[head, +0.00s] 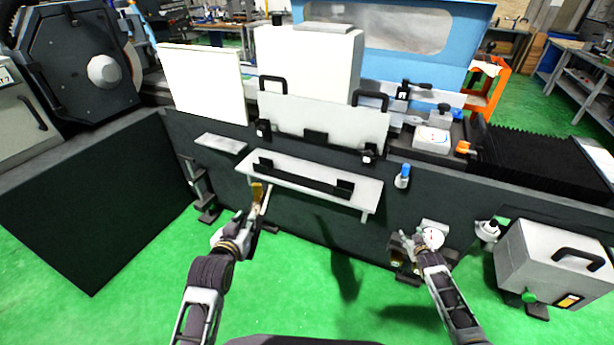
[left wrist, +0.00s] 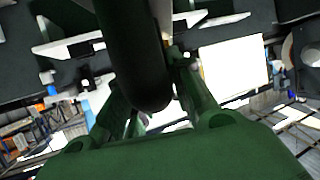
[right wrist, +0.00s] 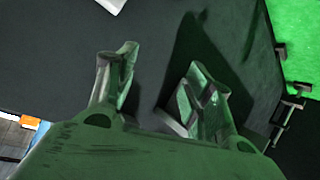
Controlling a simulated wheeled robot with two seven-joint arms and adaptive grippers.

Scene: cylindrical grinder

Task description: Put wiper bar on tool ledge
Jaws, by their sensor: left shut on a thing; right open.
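My left gripper (head: 260,192) is just in front of and below the left end of a long pale ledge (head: 365,193) on the machine front. In the left wrist view its fingers (left wrist: 155,100) are shut on a dark, round-ended bar, which I take as the wiper bar (left wrist: 135,50). In the head view the bar is hard to make out against the dark cabinet. A black rail with raised end blocks (head: 300,178) lies along the pale ledge. My right gripper (head: 398,252) is open and empty, low before the cabinet; its spread fingers (right wrist: 160,80) show in the right wrist view.
A smaller pale shelf (head: 221,143) sits left of the long ledge. Above is a grey panel with two black handles (head: 322,120). A blue-capped knob (head: 404,172) juts out to the right. A grey box (head: 550,262) stands at the right. Green floor is clear in front.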

